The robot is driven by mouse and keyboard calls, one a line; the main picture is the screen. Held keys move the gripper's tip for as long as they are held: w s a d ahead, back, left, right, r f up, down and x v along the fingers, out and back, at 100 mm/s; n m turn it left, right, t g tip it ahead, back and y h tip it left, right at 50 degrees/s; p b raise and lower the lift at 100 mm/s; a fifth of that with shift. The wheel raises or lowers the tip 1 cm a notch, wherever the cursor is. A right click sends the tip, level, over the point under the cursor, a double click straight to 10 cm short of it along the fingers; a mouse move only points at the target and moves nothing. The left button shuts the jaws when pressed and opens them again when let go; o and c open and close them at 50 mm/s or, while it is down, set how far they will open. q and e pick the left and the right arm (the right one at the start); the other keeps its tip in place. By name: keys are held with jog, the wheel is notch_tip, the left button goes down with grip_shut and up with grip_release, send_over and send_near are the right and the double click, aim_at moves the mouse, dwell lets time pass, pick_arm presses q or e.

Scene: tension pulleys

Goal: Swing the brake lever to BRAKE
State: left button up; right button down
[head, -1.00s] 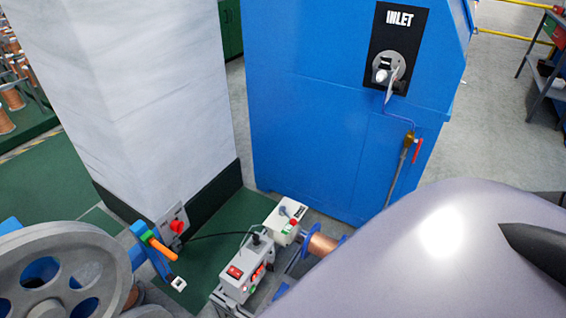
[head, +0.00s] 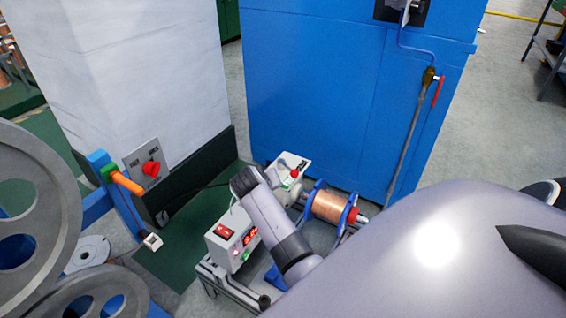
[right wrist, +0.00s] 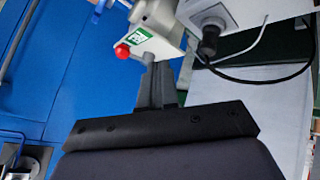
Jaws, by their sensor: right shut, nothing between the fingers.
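A pale box (head: 283,163) by the copper spool has a dark label, a green patch and a red knob (head: 295,173). The red knob (right wrist: 122,50) and green label (right wrist: 141,36) also show in the right wrist view. The knob may belong to the brake lever; I cannot read the label or tell the lever's position. My right gripper (right wrist: 158,85) is shut and empty, its tips below the box in that view, apart from the red knob. My right arm covers part of the boxes in the head view. My left gripper is not in view.
A box with a red switch (head: 225,232) stands in front. The copper spool (head: 328,207) is on its right. A lever with an orange handle (head: 127,184) and large grey pulleys (head: 38,160) are at left. A blue cabinet (head: 340,90) and white pillar (head: 120,70) stand behind.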

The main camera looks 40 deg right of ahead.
pick_arm(q)
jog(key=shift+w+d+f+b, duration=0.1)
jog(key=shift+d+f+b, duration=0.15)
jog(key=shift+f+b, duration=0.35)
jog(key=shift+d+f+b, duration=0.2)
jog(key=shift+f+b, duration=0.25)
jog(key=shift+b, duration=0.25)
pick_arm(e)
jog(key=shift+w+a+r+m+g, duration=0.25)
jog(key=shift+w+r+m+g, duration=0.45)
jog(key=shift+w+g, duration=0.15)
jog(key=shift+w+a+r+m+g, duration=0.2)
jog(key=shift+w+r+m+g, duration=0.45)
jog(key=shift+w+g, duration=0.15)
jog(key=b, duration=0.5)
send_near(288, 169)
jog(key=f, duration=0.2)
jog(key=d+f, duration=0.1)
jog(key=f, duration=0.1)
jog(key=s+f, duration=0.1)
jog(key=f, duration=0.1)
jog(key=shift+d, duration=0.25)
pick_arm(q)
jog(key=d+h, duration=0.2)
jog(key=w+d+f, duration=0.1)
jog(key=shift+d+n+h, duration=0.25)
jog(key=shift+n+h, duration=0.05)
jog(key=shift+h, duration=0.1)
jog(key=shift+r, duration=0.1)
